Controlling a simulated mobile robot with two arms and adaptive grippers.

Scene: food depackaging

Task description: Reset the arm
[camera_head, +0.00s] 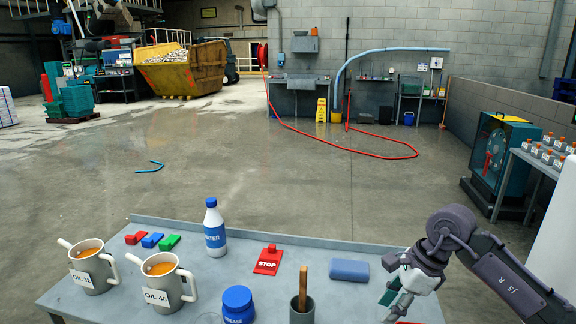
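My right arm reaches in from the right edge, and my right gripper (391,297) hangs over the right end of the grey table (338,254). Its teal fingers point down and left. They are small and partly overlapped by the gripper body, so I cannot tell whether they are open or shut. I see no object clearly held in them. My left gripper is not in view.
Colored blocks (152,240) lie behind the jugs.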

